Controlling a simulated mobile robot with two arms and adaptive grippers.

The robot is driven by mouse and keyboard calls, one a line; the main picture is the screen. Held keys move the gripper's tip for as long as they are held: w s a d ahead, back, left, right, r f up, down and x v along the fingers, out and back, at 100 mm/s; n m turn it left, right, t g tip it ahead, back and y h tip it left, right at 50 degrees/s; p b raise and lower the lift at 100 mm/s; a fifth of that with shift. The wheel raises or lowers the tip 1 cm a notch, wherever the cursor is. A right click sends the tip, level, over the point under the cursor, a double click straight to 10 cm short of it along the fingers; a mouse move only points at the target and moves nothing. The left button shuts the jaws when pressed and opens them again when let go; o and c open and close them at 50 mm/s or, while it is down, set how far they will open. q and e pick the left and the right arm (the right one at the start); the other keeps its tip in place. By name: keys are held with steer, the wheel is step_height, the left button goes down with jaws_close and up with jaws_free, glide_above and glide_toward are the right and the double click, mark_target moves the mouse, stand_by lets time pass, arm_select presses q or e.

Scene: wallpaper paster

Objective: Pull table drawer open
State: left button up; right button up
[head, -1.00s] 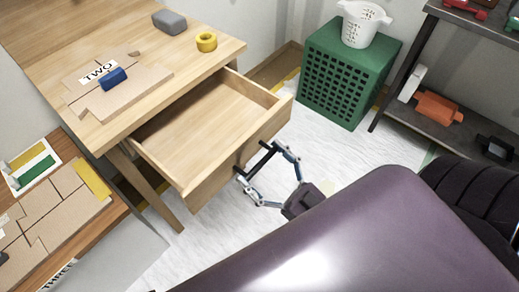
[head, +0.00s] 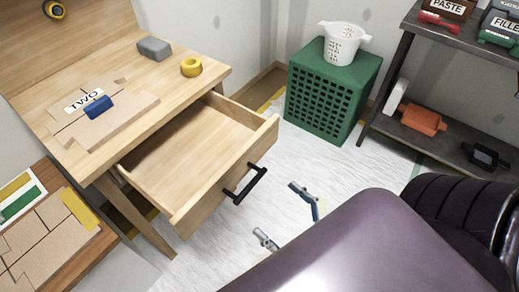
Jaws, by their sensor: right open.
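The wooden table (head: 140,58) stands at the left in the head view. Its drawer (head: 195,150) is pulled well out and looks empty inside. A black bar handle (head: 244,186) is on the drawer's front. My right gripper (head: 280,213) is open and empty, to the right of and below the handle, apart from it. Its two fingers show, but its base is hidden behind my own purple arm. My left gripper is not in view.
On the table are a grey block (head: 154,48), a yellow tape roll (head: 191,66) and a blue-handled tool (head: 98,106) on a brown board. A dark shelf (head: 440,135) stands right. White floor lies before the drawer.

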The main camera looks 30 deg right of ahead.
steer(key=v, duration=0.4)
stand_by(0.5)
